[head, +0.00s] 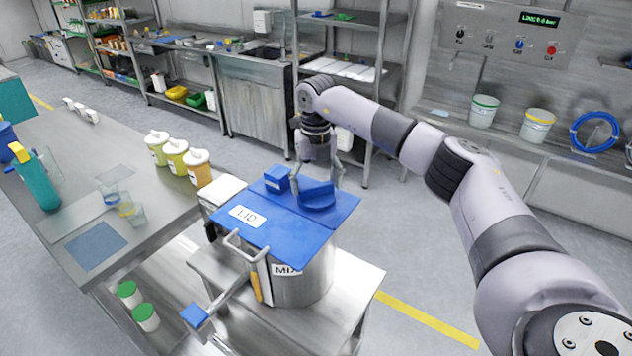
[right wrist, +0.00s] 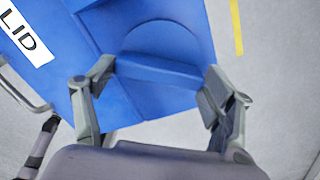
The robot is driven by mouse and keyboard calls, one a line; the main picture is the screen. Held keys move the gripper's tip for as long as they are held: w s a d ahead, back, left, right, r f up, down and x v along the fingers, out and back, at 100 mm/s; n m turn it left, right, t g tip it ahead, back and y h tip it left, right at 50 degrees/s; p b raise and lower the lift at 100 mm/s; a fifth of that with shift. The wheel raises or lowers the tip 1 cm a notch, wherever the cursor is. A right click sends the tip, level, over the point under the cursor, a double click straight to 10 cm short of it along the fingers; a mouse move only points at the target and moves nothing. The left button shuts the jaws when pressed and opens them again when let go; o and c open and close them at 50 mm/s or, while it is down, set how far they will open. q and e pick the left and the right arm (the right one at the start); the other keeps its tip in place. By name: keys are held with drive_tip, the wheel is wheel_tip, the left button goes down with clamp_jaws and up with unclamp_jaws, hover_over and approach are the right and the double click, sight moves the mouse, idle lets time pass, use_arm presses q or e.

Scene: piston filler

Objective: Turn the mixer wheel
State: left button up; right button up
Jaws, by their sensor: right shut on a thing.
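A metal mixer pot (head: 305,275) with a label reading "MIX" stands on a steel stand. Its square blue lid (head: 335,208) is labelled "LID". A blue round piece (head: 317,196) with a raised part sits on top, apparently the mixer wheel. It also shows in the right wrist view (right wrist: 165,42). My right gripper (head: 318,176) reaches down over it from behind, with one finger on each side, shut on it. In the right wrist view my right gripper (right wrist: 160,78) spans the round piece. My left gripper is not in view.
A small blue block (head: 276,179) is on the lid beside the round piece. A bent metal handle (head: 240,242) and a blue-ended lever (head: 196,315) stick out in front. The left table holds several bottles (head: 176,156) and cups. The floor behind is clear.

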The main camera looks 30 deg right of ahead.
sight(316, 185)
drive_tip(key=o, duration=1.1)
drive_tip(key=shift+o, duration=0.2)
wheel_tip(316, 185, up, 12)
